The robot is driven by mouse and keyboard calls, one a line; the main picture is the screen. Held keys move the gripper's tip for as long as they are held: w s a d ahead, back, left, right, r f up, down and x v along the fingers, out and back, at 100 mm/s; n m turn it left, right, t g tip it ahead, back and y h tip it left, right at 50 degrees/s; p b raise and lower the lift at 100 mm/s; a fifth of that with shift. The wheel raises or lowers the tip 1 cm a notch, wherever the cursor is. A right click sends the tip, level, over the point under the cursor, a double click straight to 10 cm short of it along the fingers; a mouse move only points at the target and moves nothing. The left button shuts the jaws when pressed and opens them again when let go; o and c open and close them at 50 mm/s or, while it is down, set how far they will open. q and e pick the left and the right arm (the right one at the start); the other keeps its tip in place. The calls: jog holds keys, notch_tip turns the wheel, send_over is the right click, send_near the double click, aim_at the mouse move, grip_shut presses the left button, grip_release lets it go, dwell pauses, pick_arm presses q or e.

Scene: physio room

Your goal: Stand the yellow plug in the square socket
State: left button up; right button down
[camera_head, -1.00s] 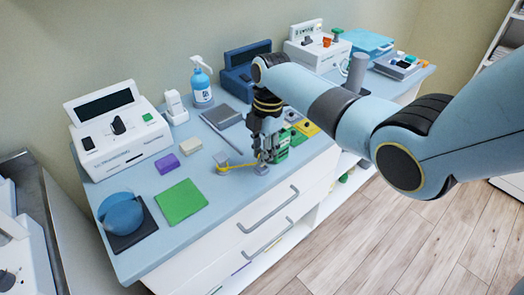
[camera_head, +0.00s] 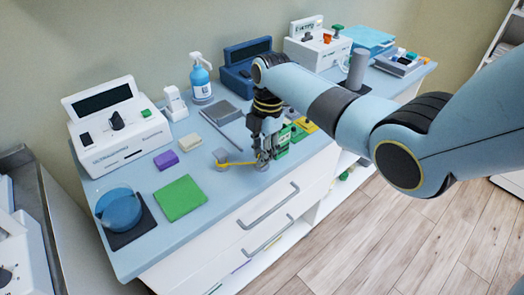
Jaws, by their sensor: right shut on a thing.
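My right gripper (camera_head: 263,157) points down over the front part of the blue-grey counter (camera_head: 215,222) and is shut low over it. A thin yellow piece (camera_head: 238,163) with a grey end (camera_head: 221,156) reaches left from the fingertips. The fingers hide its right end, and I cannot tell its exact shape. Small green (camera_head: 282,141) and yellow (camera_head: 306,126) blocks sit just right of and behind the gripper, partly covered by it. I cannot make out which one is the square socket. My left gripper is not in view.
A green pad (camera_head: 180,198), a purple block (camera_head: 166,159) and a white block (camera_head: 190,142) lie to the left. The counter's front edge is close to the gripper.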

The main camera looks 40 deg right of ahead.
dwell(0.4)
jog(key=c, duration=0.7)
grip_release()
notch_tip(320, 180, up, 7)
jog(key=p, duration=0.7)
jog(key=shift+f, duration=0.1)
dwell(0.4)
